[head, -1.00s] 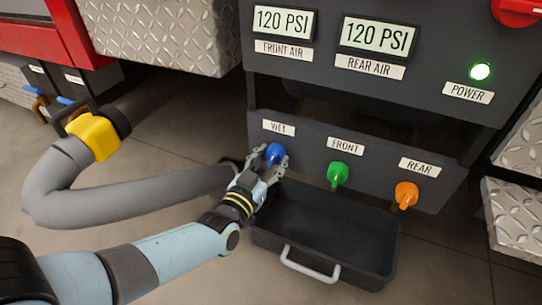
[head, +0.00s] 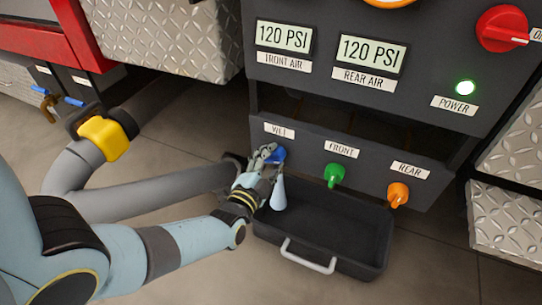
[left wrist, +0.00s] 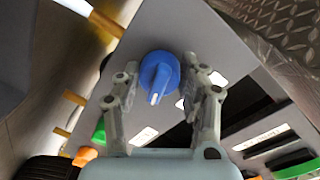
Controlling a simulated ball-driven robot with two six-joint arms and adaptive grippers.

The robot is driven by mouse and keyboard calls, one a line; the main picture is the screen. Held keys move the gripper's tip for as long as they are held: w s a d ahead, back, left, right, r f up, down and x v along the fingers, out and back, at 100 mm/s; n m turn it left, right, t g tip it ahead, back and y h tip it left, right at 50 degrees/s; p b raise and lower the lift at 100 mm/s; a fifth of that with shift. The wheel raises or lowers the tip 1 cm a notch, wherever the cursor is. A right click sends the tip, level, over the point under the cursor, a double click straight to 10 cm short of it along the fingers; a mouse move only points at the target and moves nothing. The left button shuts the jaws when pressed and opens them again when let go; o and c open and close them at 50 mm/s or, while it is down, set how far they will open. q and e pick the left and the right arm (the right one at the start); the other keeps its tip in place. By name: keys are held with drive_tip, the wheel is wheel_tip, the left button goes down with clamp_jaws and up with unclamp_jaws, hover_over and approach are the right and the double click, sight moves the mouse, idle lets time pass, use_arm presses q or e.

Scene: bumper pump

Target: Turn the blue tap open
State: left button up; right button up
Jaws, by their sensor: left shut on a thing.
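The blue tap (head: 278,155) sits under the WET label on the lower dark panel. My left gripper (head: 268,154) is at the tap and shut on it, partly hiding it in the head view. In the left wrist view the round blue knob (left wrist: 158,76) shows between my two fingers (left wrist: 160,82), its raised grip with a white mark pointing down in the picture. A pale blue stream, like water, (head: 278,194) hangs below the tap over the black tray (head: 372,262). My right gripper is not in view.
A green tap (head: 334,174) and an orange tap (head: 398,194) sit to the right on the same panel. Above are two 120 PSI displays, a lit green lamp (head: 465,88) and a red knob (head: 502,30). A grey hose (head: 150,195) lies on the left.

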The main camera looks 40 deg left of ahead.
use_arm(q)
drive_tip(key=shift+r+m, duration=0.1)
drive_tip(key=shift+m, duration=0.4)
drive_tip(key=shift+m+p, duration=0.4)
drive_tip(key=shift+m, duration=0.8)
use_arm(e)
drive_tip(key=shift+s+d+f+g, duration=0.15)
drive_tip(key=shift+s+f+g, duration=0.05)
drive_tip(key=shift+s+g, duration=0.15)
use_arm(q)
drive_tip(key=shift+y, duration=0.3)
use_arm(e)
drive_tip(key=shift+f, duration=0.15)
use_arm(q)
drive_tip(key=o, duration=1.2)
drive_tip(key=v, duration=1.2)
